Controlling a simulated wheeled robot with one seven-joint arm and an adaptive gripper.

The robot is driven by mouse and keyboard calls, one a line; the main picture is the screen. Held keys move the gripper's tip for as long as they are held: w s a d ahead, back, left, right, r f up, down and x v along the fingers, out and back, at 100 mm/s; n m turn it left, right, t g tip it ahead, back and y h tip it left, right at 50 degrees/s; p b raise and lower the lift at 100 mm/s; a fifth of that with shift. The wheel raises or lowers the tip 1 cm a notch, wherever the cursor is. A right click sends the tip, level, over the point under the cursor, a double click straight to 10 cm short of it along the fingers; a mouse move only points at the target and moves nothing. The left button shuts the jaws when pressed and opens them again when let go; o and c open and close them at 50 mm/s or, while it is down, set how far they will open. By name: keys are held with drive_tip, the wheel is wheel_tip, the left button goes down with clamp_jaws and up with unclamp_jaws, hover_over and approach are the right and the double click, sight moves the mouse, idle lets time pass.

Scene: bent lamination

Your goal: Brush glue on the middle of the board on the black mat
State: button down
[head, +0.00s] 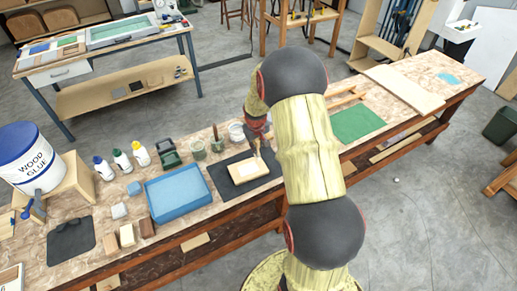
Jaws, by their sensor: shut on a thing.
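The board (248,170), a pale wooden block, lies on the black mat (221,181) on the workbench. My gripper (257,137) is above the far right part of the board, partly hidden by my own arm. It is shut on a thin brush (258,149) that points down towards the board. At this size I cannot tell whether the bristles touch the board, or whether glue is on it.
A blue tray (178,213) stands left of the mat. Jars (198,150), a white cup (236,132) and a dark green holder (170,153) stand behind. Glue bottles (122,160) and a wood glue bucket (34,165) are farther left. A green mat (357,124) lies right.

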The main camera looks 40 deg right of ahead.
drive_tip(key=shift+w+d+p+v, duration=0.1)
drive_tip(key=shift+p+v, duration=0.2)
drive_tip(key=shift+v, duration=0.4)
drive_tip(key=shift+w+d+p+v, duration=0.15)
drive_tip(key=shift+p+v, duration=0.2)
drive_tip(key=shift+v, duration=0.4)
drive_tip(key=shift+w+d+p+v, duration=0.1)
drive_tip(key=shift+p+v, duration=0.2)
drive_tip(key=shift+v, duration=0.4)
